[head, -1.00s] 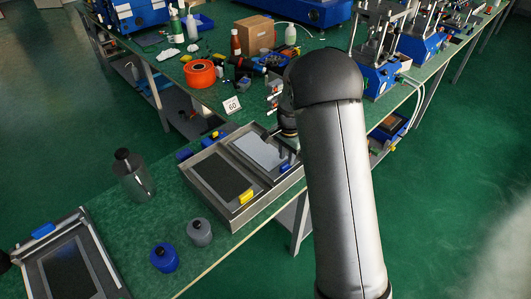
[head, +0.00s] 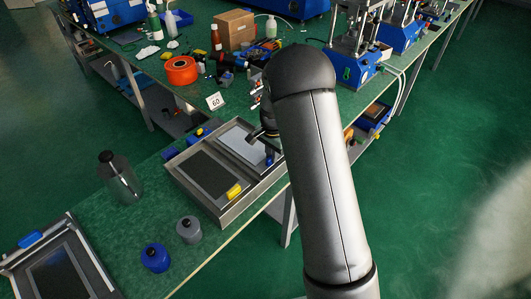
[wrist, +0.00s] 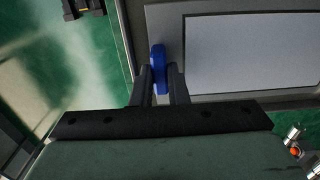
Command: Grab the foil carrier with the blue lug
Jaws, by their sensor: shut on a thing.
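The foil carrier (head: 236,139) is a flat grey frame with a pale sheet, lying in the right compartment of a shallow metal tray (head: 222,217). In the wrist view the carrier (wrist: 168,22) shows its blue lug (wrist: 158,52) at its left edge. My gripper (wrist: 160,74) is shut on the blue lug, with one dark finger on each side. In the head view my gripper (head: 266,138) is over the tray's right side, partly hidden by my arm.
A dark carrier (head: 207,172) with a yellow lug (head: 234,190) lies in the left compartment. A blue bottle (head: 155,257), a grey bottle (head: 190,229) and a clear bottle (head: 120,180) stand left of the tray. A framed plate (head: 60,275) lies at lower left.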

